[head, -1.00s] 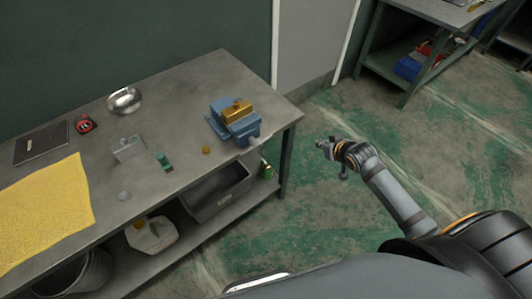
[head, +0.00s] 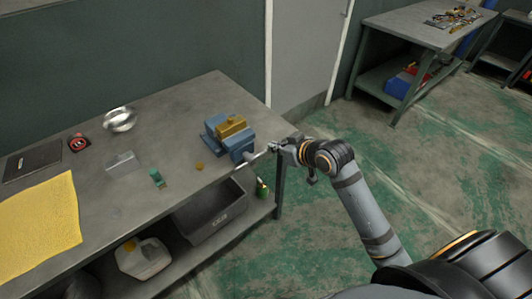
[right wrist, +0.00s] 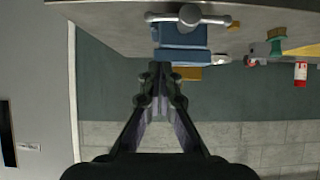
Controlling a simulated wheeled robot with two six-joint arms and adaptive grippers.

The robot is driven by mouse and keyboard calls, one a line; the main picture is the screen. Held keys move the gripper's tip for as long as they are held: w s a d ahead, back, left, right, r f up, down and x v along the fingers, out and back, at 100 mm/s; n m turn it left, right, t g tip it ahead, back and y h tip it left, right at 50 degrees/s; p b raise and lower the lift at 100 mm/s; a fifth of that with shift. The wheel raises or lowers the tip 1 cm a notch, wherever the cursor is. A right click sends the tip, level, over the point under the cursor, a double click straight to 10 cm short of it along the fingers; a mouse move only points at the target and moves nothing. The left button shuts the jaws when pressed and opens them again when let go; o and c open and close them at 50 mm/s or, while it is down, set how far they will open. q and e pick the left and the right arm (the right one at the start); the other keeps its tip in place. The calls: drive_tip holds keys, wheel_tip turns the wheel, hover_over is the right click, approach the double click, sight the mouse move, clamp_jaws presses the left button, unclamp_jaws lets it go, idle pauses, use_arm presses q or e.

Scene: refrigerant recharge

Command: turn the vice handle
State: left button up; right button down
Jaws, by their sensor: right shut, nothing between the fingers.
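The blue vice (head: 238,145) with a brass-coloured block on top stands at the right end of the workbench. Its metal handle bar (head: 252,160) lies across the front of the vice. In the right wrist view the vice (right wrist: 180,40) appears upside down, with the handle (right wrist: 188,17) near the top edge. My right gripper (head: 273,147) is shut and empty beside the right end of the handle. In the right wrist view its fingertips (right wrist: 160,70) lie below the bar with a gap in the picture. I cannot tell whether they touch. My left gripper is not in view.
The grey workbench (head: 110,200) carries a metal bowl (head: 119,120), a yellow cloth (head: 42,222), a tape measure (head: 78,143) and small parts. A grey bin (head: 210,212) and a white jug (head: 143,258) sit on its lower shelf.

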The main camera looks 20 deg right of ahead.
sight(266, 152)
drive_tip(key=shift+w+a+f+p, duration=0.15)
drive_tip(key=shift+w+a+f, duration=0.1)
drive_tip(key=shift+w+f, duration=0.7)
drive_tip(key=shift+w+a+f+p, duration=0.25)
drive_tip(key=shift+w+f, duration=0.35)
drive_tip(key=shift+f, duration=0.7)
drive_tip(key=shift+w+a+f+p, duration=0.1)
drive_tip(key=shift+w+a+f, duration=0.2)
drive_tip(key=shift+w+f, duration=0.65)
drive_tip(key=shift+s+f, duration=0.15)
drive_tip(key=shift+s, duration=0.05)
drive_tip(key=shift+w, duration=0.1)
